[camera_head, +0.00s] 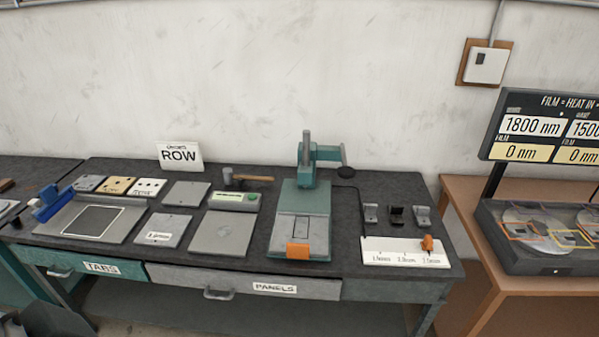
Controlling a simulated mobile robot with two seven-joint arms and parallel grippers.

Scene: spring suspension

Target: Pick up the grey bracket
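Three small brackets stand in a row at the right end of the dark workbench, behind a white labelled board. The left bracket (371,213) is grey, the middle bracket (396,215) is near black, and the right bracket (421,215) is grey. The labels on the board are too small to read surely, so I cannot tell which grey one the task names. All three rest on the bench, apart from each other. Neither of my grippers shows clearly in the head view.
A green press (308,205) with a side handle stands left of the brackets. The white board (385,254) carries an orange piece (428,243). A brown table (466,210) with a display (545,125) stands right.

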